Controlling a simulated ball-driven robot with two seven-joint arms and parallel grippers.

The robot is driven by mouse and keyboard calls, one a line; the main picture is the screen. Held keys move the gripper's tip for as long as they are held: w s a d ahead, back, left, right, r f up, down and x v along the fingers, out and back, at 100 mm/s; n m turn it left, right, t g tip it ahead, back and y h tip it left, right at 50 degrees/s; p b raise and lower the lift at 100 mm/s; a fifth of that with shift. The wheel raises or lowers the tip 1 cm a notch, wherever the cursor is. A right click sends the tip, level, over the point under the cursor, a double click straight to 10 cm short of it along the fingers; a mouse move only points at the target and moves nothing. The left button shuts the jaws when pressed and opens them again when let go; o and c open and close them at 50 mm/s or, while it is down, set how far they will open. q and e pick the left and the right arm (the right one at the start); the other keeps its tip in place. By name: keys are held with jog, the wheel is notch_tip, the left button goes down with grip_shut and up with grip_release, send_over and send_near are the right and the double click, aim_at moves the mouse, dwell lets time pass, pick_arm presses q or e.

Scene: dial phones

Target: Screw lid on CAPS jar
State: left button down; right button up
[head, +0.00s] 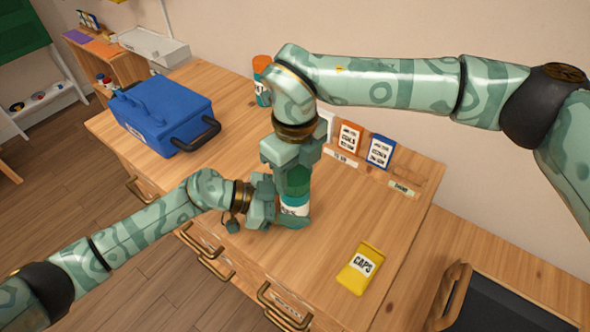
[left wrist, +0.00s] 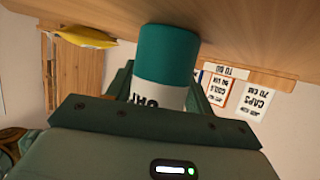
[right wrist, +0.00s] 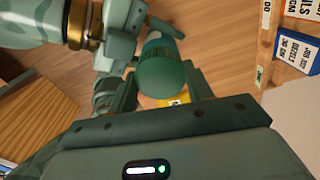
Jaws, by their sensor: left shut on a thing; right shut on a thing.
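The CAPS jar (head: 294,204), teal with a white label, stands upright near the table's front edge. My left gripper (head: 280,214) is shut around its side. In the left wrist view the jar (left wrist: 167,62) sits between the fingers, its label partly hidden. The green lid (head: 297,181) is directly above the jar. My right gripper (head: 296,172) points down and is shut on the lid. The lid also shows in the right wrist view (right wrist: 165,78), lined up with the jar. Whether the threads are engaged cannot be seen.
A yellow CAPS packet (head: 360,268) lies at the table's right front. A blue toolbox (head: 165,112) stands at the left. Orange (head: 349,138) and blue (head: 380,151) labelled cards stand at the back, near an orange-topped container (head: 262,68). The wooden table (head: 330,215) is clear between jar and packet.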

jog(key=m, duration=0.6)
jog(key=shift+m, duration=0.4)
jog(key=m, duration=0.6)
jog(key=shift+m, duration=0.3)
jog(key=m, duration=0.6)
pick_arm(q)
jog(key=shift+s, duration=0.1)
pick_arm(e)
jog(key=m, duration=0.4)
jog(key=shift+m, duration=0.3)
jog(key=o, duration=1)
notch_tip(320, 180, up, 12)
jog(key=shift+f, duration=0.1)
